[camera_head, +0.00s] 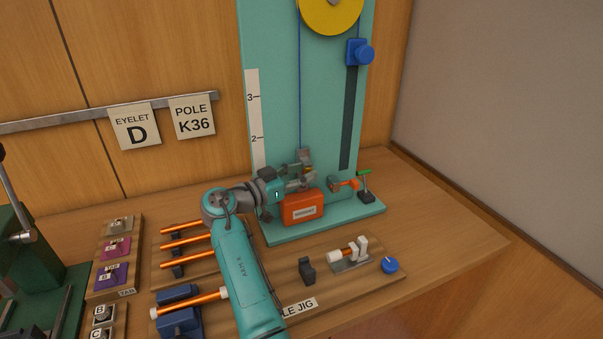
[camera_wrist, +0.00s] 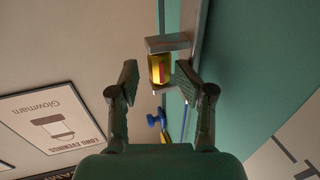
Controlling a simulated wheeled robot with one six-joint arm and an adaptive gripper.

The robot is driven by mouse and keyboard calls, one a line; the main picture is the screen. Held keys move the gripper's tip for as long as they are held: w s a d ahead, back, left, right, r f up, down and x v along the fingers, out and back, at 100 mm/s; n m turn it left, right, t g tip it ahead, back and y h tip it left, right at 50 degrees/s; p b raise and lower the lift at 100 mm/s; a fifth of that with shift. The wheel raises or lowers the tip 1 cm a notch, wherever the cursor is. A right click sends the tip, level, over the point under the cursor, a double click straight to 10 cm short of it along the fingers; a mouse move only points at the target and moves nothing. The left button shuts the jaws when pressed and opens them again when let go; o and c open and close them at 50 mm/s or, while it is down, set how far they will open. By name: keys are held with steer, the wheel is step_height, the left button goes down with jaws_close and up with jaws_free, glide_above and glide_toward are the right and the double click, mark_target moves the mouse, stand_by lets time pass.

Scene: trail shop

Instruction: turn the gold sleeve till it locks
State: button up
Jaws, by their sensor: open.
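The gold sleeve (camera_wrist: 160,70) shows in the wrist view as a short yellow cylinder with a red mark on it, below a grey block (camera_wrist: 167,42). My gripper (camera_wrist: 157,86) is open, with one finger on each side of the sleeve's lower end. A gap shows between each finger and the sleeve. In the head view my gripper (camera_head: 297,177) is at the foot of the teal stand (camera_head: 320,90), and the sleeve is too small and covered there to make out well.
An orange box (camera_head: 302,210) with a white label stands just below my gripper. An orange clamp (camera_head: 345,184) and a green-handled lever (camera_head: 365,182) are to its right. A blue cord (camera_head: 299,90) runs up to a yellow wheel (camera_head: 332,8). Orange poles (camera_head: 187,243) lie at front left.

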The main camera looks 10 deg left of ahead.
steer(key=shift+a, duration=0.1)
steer(key=v, duration=0.8)
stand_by(0.3)
